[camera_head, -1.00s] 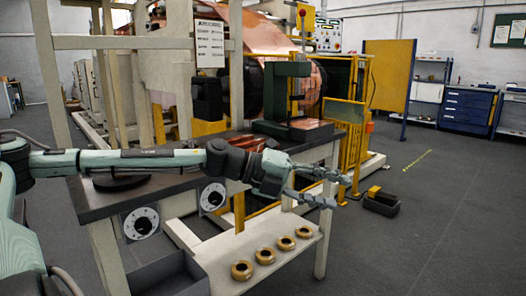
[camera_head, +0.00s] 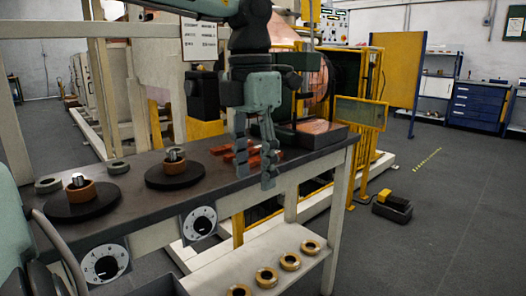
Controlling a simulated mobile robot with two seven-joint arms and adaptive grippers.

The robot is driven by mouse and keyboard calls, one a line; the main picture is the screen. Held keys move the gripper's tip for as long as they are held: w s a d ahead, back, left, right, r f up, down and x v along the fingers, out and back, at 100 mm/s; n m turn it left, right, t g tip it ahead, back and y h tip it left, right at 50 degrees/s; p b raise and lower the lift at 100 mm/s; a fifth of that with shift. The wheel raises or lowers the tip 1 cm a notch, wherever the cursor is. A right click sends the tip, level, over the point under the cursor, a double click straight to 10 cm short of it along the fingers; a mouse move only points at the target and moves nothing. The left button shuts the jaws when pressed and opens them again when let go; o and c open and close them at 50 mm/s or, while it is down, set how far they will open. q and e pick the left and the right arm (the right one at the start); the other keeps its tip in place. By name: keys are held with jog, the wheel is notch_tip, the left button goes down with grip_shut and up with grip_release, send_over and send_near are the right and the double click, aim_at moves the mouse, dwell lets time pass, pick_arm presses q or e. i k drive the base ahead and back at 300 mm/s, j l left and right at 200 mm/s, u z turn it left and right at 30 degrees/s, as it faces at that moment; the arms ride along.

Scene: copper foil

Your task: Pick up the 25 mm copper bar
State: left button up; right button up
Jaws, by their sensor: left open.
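Several short reddish copper bars (camera_head: 225,149) lie on the dark bench top (camera_head: 135,192), near its middle and partly behind my left gripper. I cannot tell which one is the 25 mm bar. My left gripper (camera_head: 255,176) hangs with its fingers pointing down in front of these bars. Its two fingers are apart and nothing shows between them as held. The fingers hide part of the bars, and I cannot tell whether they touch the bench or a bar. My right gripper is not in view.
Two black round plates (camera_head: 175,176) with copper-coloured rolls on them stand on the left of the bench, with grey rings beside them. A dark machine base with a copper sheet (camera_head: 318,132) stands right of the gripper. Several gold rings (camera_head: 290,261) lie on the lower shelf.

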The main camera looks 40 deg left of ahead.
aim_at(255, 161)
jog(key=i+j, duration=0.7)
jog(key=j, duration=0.2)
